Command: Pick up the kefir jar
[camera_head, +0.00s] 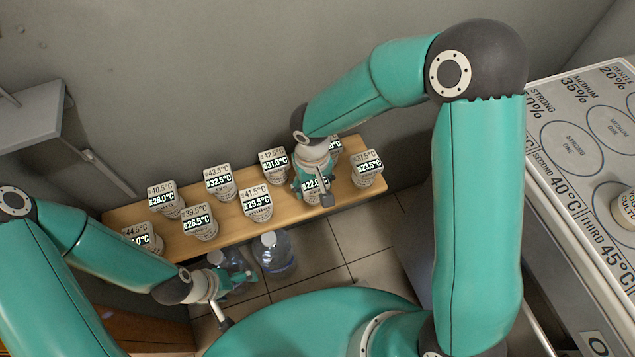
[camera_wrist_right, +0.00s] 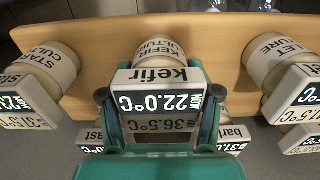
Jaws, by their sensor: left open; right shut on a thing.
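The kefir jar (camera_wrist_right: 160,50) stands upright on the wooden bench, with a tag reading "kefir" and 22.0°C. In the head view the kefir jar (camera_head: 313,184) is mostly hidden by my right gripper (camera_head: 312,188). In the right wrist view my right gripper (camera_wrist_right: 160,97) has one finger at each side of the jar's tag and is shut on it. The jar appears to rest on the bench still. My left gripper (camera_head: 238,300) is open and empty, low in front of the bench, away from the jar.
Several similar tagged jars stand on the wooden bench (camera_head: 285,204), including a 23.5°C jar (camera_head: 367,168) right of the kefir and a 29.5°C jar (camera_head: 257,204) left. Water bottles (camera_head: 273,253) stand in front. A lettered counter (camera_head: 575,150) is at right; a wall lies behind.

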